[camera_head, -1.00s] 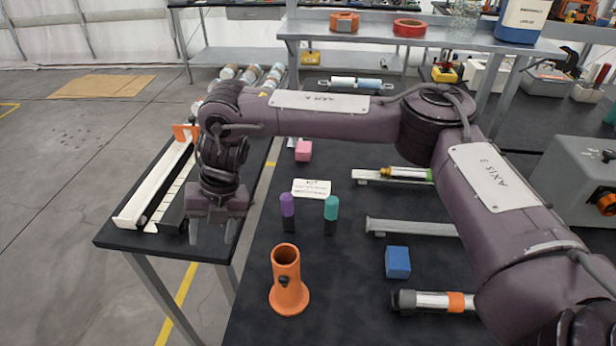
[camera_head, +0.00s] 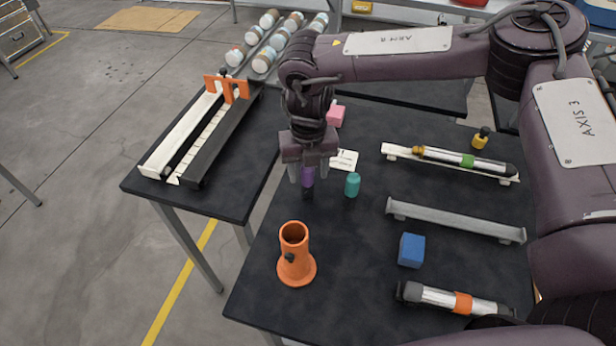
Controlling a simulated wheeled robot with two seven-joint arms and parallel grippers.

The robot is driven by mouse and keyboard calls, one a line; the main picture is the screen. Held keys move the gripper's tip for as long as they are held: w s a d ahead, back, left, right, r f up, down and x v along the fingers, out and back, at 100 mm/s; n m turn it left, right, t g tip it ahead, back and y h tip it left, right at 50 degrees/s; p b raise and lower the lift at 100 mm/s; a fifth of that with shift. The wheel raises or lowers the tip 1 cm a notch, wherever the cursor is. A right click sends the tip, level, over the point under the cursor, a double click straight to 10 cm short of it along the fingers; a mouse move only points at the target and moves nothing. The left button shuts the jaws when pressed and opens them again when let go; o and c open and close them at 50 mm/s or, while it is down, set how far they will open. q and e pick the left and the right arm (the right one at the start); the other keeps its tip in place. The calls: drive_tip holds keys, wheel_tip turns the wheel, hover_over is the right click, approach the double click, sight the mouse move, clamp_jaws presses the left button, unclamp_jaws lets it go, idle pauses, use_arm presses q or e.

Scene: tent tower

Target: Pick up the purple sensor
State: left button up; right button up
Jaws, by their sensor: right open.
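The purple sensor (camera_head: 308,178) is a small upright cylinder with a purple top and black lower part, standing on the dark table (camera_head: 350,270). My right gripper (camera_head: 309,174) is open and points down right at it. Its fingers show on either side of the purple top in the picture; I cannot tell whether they touch it. The gripper body hides the sensor's upper end. My left gripper is not in view.
A teal sensor (camera_head: 352,185) stands just right of the purple one. An orange holder (camera_head: 295,256) stands in front, a blue cube (camera_head: 411,250) to the right. A pink cube (camera_head: 336,116) and white card (camera_head: 344,160) lie behind. Rails with tubes (camera_head: 450,160) are at the right.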

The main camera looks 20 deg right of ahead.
drive_tip(key=shift+f, duration=0.1)
drive_tip(key=c, duration=1.1)
